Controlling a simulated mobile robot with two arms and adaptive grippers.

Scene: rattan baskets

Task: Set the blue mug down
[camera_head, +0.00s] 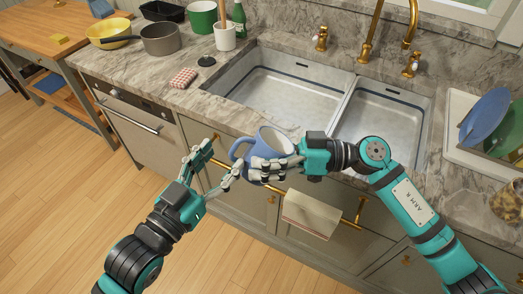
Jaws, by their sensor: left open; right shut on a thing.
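The blue mug (267,144) is in the head view, in front of the sink, with its pale inside showing and its handle toward the left. It looks slightly tilted. My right gripper (262,165) is shut on the mug from the right, its fingers across the mug's lower body, partly hiding it. My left gripper (216,168) is open and empty, just left of the mug. Its fingers are close to the handle; I cannot tell whether they touch it.
Behind the mug is the double sink (290,88) with a gold faucet (385,30). A dish rack with a blue plate (486,118) stands right. A towel (309,214) hangs below.

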